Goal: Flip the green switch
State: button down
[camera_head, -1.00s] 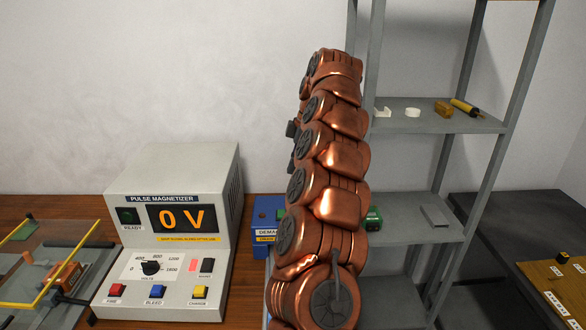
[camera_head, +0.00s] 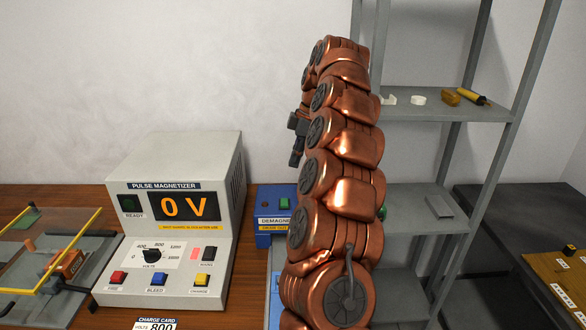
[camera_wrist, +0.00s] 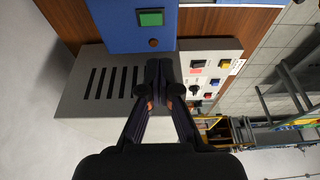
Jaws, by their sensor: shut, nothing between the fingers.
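The green switch (camera_head: 284,203) is on top of the blue demagnetizer box (camera_head: 263,222), right of the magnetizer. In the wrist view the green switch (camera_wrist: 151,18) shows at the top on the blue box (camera_wrist: 110,30), with a small orange-brown round part below it. My gripper (camera_head: 295,163) hangs from my copper arm, its tip pointing down, above and behind the box in the head view. In the wrist view its fingers (camera_wrist: 159,68) are shut and empty, over the grey vented casing, apart from the switch in the picture.
The pulse magnetizer (camera_head: 225,255) stands left of the blue box, reading 0 V, with red, blue and yellow switches. A grey shelf rack (camera_head: 440,110) with small parts is at right. A clear-covered fixture (camera_head: 60,265) is at far left.

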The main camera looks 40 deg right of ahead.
jog(key=shift+s+x, duration=0.4)
jog(key=shift+x, duration=2.2)
jog(key=p, duration=0.3)
send_over(284, 204)
jog(key=f, duration=0.5)
jog(key=shift+s+d+f, duration=0.2)
jog(key=shift+s+d, duration=0.05)
jog(key=shift+s, duration=0.05)
jog(key=shift+f, duration=1.05)
jog(key=shift+f+b, duration=0.1)
jog(key=shift+b, duration=0.2)
jog(key=shift+s+a+f+t+b, duration=0.1)
jog(key=shift+f+t+b, duration=0.2)
jog(key=shift+b, duration=0.3)
jog(key=shift+r, duration=0.15)
jog(key=shift+w+d+r+p, duration=0.35)
jog(key=shift+w+d, duration=0.15)
jog(key=shift+w, duration=0.15)
